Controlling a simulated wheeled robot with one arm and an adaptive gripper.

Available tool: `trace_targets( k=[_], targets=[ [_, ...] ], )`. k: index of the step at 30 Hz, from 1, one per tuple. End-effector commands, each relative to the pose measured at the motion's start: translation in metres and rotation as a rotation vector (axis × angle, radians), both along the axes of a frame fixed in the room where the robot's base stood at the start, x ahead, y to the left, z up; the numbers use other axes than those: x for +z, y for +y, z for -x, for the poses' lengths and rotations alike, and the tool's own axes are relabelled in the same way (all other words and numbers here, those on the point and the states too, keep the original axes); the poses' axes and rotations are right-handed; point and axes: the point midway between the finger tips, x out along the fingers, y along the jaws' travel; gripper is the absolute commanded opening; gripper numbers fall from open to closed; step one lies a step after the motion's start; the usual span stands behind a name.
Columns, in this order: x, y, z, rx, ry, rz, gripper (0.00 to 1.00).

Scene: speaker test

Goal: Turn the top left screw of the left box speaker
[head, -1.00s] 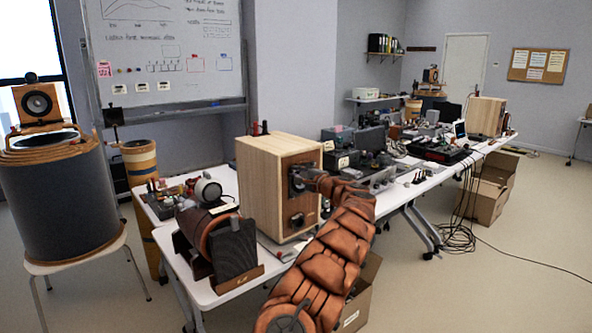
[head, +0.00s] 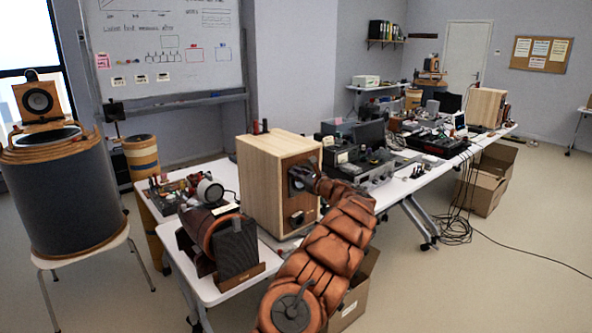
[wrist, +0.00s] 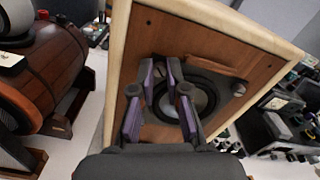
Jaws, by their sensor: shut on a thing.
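The left box speaker (head: 265,190) is a pale wooden cabinet with a brown front, standing upright on the near table. Its front panel (wrist: 215,50) fills the middle of the wrist view, with a round driver (wrist: 207,97) in a dark frame. My gripper (head: 303,180) is at the upper part of this front. In the wrist view my gripper (wrist: 166,66) has its purple-padded fingers drawn together at the driver frame's upper left, shut on the top left screw, which the fingertips mostly hide. Another screw (wrist: 238,88) shows at the frame's right.
A wooden cylindrical device (head: 210,237) stands close left of the speaker, also in the wrist view (wrist: 45,75). Electronics (head: 365,160) crowd the table behind. A cardboard box (head: 355,295) sits below my arm. Open floor lies at the right.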

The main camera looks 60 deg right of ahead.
Motion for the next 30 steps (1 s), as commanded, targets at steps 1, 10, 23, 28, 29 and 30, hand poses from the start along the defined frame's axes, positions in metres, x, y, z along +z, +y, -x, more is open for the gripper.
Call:
trace_targets(
  k=[1, 10, 23, 28, 29, 30],
  targets=[
    [0.0047, 0.0006, -0.0010, 0.002, -0.014, -0.043, 0.00],
    [0.0032, 0.0012, -0.0012, 0.002, -0.088, -0.319, 0.00],
    [0.0018, 0.0013, -0.0012, 0.001, -0.194, -0.709, 0.00],
    [0.0007, 0.0016, -0.0012, 0.001, -0.232, -0.848, 0.00],
    [0.0004, 0.0017, -0.0011, 0.001, -0.238, -0.870, 0.00],
    [0.0002, 0.0018, -0.0012, 0.001, -0.246, -0.898, 0.00]
  ],
)
